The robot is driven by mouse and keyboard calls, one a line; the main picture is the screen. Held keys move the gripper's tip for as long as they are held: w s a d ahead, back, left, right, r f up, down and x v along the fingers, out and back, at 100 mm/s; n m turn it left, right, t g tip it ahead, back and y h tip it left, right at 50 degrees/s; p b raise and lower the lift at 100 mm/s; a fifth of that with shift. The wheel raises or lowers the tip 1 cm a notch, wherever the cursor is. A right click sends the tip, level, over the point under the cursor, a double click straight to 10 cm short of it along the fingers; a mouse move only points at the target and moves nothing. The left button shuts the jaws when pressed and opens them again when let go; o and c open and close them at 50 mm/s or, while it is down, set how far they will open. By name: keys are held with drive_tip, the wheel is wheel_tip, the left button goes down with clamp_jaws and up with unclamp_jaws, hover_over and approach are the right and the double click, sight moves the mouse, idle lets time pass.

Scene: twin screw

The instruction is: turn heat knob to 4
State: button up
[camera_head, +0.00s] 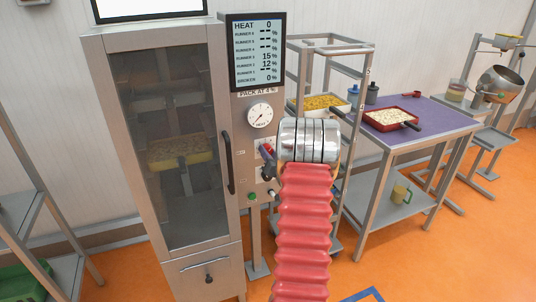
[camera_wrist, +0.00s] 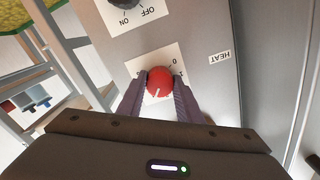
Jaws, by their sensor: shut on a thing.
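The red heat knob (camera_wrist: 159,80) sits on a white dial plate (camera_wrist: 142,64) with small numbers, partly covered by the fingers. A pale mark on the knob points down in the wrist view. A HEAT label (camera_wrist: 220,57) is beside the plate, upside down. My gripper (camera_wrist: 160,84) is shut on the knob, one finger on each side. In the head view my arm hides most of the gripper and the dial plate. The display (camera_head: 257,52) on the cabinet's panel reads HEAT 0.
A black ON/OFF knob (camera_wrist: 124,3) is close to the heat knob. A round gauge (camera_head: 260,116) and a green button (camera_head: 252,197) are on the same panel. The glass-doored cabinet (camera_head: 222,50) stands left, a rack and a purple-topped table (camera_head: 437,121) right.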

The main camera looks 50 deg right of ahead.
drive_tip(key=shift+a+f, duration=0.15)
drive_tip(key=shift+f, duration=0.3)
drive_tip(key=o, duration=1)
drive_tip(key=shift+r, duration=0.2)
drive_tip(key=shift+o, duration=0.2)
drive_tip(key=shift+r, duration=0.1)
drive_tip(key=v, duration=1.3)
drive_tip(key=shift+s, duration=0.3)
drive_tip(key=shift+a, duration=0.1)
